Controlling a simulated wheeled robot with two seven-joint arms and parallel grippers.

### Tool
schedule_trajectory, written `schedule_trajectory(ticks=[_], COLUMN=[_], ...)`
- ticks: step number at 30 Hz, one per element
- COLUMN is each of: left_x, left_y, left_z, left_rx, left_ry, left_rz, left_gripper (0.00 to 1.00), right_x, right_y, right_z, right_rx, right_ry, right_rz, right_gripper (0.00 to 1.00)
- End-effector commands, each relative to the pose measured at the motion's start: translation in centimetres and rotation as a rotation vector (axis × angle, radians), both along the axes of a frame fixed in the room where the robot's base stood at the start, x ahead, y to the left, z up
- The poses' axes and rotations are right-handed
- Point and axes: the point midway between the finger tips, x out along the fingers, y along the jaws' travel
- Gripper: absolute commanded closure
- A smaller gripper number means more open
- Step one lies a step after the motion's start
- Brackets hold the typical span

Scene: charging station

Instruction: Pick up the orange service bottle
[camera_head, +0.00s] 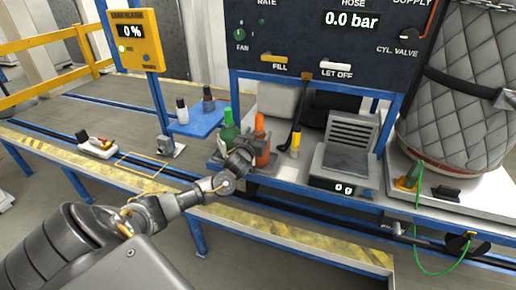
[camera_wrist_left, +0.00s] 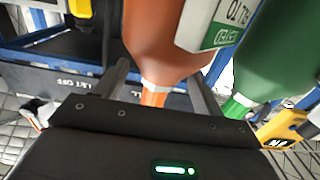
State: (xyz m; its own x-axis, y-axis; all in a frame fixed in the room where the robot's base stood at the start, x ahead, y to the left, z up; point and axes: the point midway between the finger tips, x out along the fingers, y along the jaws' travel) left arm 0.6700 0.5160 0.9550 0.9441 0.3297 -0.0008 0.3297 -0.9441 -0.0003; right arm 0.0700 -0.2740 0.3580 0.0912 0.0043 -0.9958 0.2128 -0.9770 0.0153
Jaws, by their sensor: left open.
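The orange service bottle (camera_head: 262,143) stands upright on the bench, right of a green bottle (camera_head: 228,131). My left gripper (camera_head: 241,154) reaches in from the front left and partly hides the lower part of both bottles. In the left wrist view the orange bottle (camera_wrist_left: 165,40) lies between the two open fingers of my left gripper (camera_wrist_left: 160,80), with a pale label on its side. I cannot tell whether the fingers touch it. The green bottle (camera_wrist_left: 278,55) is close outside the right-hand finger. My right gripper is not in view.
A blue shelf (camera_head: 196,122) with small bottles is at left. A dark panel (camera_head: 320,40) rises behind. A yellow-striped rail (camera_head: 290,232) runs along the front.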

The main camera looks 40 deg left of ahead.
Motion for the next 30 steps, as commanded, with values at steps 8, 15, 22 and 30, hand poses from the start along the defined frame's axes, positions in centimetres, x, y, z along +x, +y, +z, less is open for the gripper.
schedule_trajectory(ticks=[8, 15, 22, 30], left_x=[1.62, 1.58, 1.57, 1.56], left_y=[0.49, 0.50, 0.51, 0.50], left_z=[-0.05, -0.05, -0.05, -0.05], left_rx=[-0.001, -0.001, 0.000, 0.000], left_ry=[0.000, 0.000, 0.000, 0.000], left_rz=[-0.001, -0.001, 0.000, -0.001], left_gripper=[0.31, 0.43, 0.73, 1.00], right_x=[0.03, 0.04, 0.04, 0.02], right_y=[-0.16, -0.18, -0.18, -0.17], right_z=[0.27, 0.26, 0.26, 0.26], right_rx=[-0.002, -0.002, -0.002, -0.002], right_ry=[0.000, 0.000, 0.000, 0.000], right_rz=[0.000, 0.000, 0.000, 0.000], right_gripper=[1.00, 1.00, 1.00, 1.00])
